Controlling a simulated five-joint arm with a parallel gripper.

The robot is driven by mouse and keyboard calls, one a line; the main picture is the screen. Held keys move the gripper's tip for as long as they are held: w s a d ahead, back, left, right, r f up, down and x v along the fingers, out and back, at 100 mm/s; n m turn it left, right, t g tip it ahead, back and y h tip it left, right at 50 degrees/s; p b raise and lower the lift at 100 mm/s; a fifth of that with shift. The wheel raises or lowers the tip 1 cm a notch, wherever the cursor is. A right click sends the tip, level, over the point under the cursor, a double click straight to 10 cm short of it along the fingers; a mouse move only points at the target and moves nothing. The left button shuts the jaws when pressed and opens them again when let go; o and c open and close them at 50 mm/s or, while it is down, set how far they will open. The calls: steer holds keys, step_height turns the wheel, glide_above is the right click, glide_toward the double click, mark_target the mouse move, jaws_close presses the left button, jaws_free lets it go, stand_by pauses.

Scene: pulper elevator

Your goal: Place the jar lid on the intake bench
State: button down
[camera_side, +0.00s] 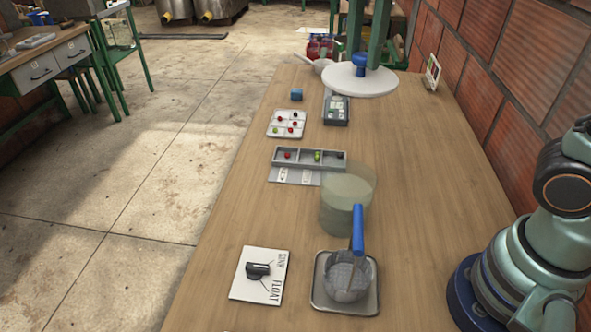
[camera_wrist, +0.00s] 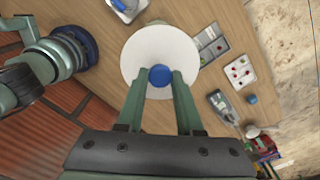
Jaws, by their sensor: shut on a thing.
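The jar lid (camera_side: 340,82) is a white round disc with a blue knob (camera_side: 360,62). My gripper (camera_side: 367,52) is shut on the knob, its green fingers either side of it, and holds the lid over the far part of the wooden bench (camera_side: 420,180). In the wrist view the lid (camera_wrist: 140,52) fills the middle, with the knob (camera_wrist: 160,75) between my fingertips (camera_wrist: 160,78). The lid looks level and raised; its exact height is unclear. A greenish translucent jar (camera_side: 346,200) stands open mid-bench.
Near the jar are a compartment tray (camera_side: 308,157), a strainer with a blue handle on a metal tray (camera_side: 345,300) and a sink/float card (camera_side: 260,275). A white sample tray (camera_side: 287,124), grey device (camera_side: 337,110) and blue cube (camera_side: 297,94) lie farther back. A brick wall (camera_side: 530,90) borders the right.

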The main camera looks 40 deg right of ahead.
steer(key=w+a+f, duration=1.1)
steer(key=w+a, duration=0.1)
step_height(320, 180, down, 20)
steer(key=shift+f, duration=0.15)
steer(key=c, duration=0.6)
jaws_free()
steer(key=shift+f, duration=0.15)
steer(key=shift+o, duration=0.2)
